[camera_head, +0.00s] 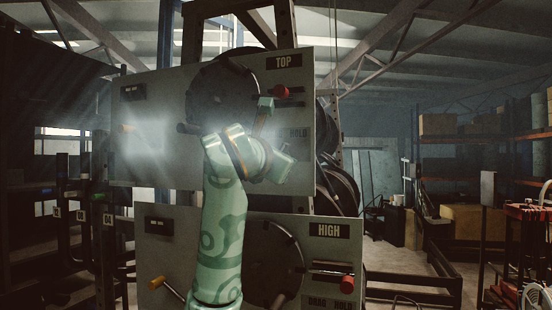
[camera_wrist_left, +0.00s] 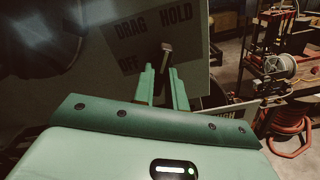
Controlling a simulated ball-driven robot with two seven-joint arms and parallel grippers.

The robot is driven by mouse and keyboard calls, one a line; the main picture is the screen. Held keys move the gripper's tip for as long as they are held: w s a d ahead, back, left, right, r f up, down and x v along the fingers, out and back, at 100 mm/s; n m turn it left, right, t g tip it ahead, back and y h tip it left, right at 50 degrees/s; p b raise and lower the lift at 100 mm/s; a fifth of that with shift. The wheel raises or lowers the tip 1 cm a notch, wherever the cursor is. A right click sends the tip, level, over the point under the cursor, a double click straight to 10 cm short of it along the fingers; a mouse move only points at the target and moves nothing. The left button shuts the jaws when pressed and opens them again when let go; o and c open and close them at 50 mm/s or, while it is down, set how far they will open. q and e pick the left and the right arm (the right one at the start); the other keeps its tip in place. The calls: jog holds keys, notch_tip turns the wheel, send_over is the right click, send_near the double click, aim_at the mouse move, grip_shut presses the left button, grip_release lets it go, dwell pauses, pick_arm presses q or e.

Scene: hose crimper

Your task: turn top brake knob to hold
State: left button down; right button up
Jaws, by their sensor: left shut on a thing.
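The top panel (camera_head: 160,155) carries a TOP label and a HOLD label at its right side. In the left wrist view my left gripper (camera_wrist_left: 163,84) is shut around the stem of the top brake knob (camera_wrist_left: 167,48). The knob's bar end shows beyond the fingers, between the DRAG and HOLD words on the label plate (camera_wrist_left: 130,42). OFF stands lower left of it. The fingers hide the knob's lower part. My right gripper is not in view.
A dark reel disc (camera_head: 222,90) sits left of my gripper. Shelving (camera_head: 480,160) stands far right. A red hose coil (camera_wrist_left: 290,140) lies right.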

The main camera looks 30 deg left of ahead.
pick_arm(q)
jog(key=shift+m, duration=0.4)
jog(key=c, duration=1.4)
grip_release()
jog(key=shift+c, duration=0.2)
jog(key=b+v, duration=0.5)
jog(key=v, duration=1.1)
jog(key=shift+s, duration=0.25)
jog(key=shift+a, duration=0.1)
